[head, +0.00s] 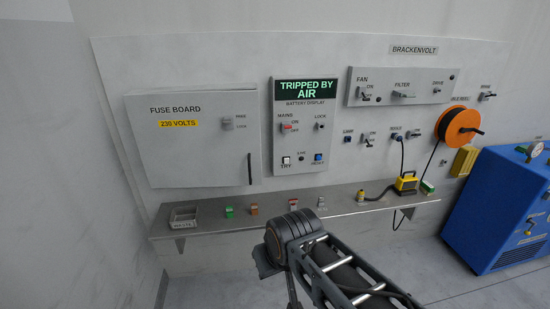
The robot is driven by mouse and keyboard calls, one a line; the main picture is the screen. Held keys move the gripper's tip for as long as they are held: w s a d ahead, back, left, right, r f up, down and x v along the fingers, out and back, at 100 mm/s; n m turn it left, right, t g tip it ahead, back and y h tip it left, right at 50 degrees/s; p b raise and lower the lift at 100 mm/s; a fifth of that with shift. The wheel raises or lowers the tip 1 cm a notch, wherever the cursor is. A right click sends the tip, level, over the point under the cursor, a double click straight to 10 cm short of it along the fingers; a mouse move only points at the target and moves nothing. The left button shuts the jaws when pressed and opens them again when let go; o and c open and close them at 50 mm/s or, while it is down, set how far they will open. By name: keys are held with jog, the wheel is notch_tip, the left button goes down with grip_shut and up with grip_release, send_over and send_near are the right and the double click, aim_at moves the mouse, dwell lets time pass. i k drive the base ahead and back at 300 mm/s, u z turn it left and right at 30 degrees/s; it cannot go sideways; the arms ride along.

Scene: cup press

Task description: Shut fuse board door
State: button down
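The fuse board door (190,150) is a pale grey panel at the left of the wall board, marked FUSE BOARD and with a yellow 230 VOLTS label. A dark upright handle (249,169) is near its lower right corner. The door lies about flat over its box; I cannot tell whether a small gap is left at its right edge. My arm reaches in from the bottom of the picture and bends in front of the shelf, below and right of the door. My gripper's fingers do not show.
A grey shelf (340,203) runs below the panel, with a small tray (184,217) at its left end and several small coloured blocks. A control panel (303,140) reading TRIPPED BY AIR adjoins the door's right. An orange reel (461,126) and a blue machine (495,205) are at right.

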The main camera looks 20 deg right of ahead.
aim_at(182, 140)
jog(key=i, duration=0.85)
jog(key=u, duration=0.35)
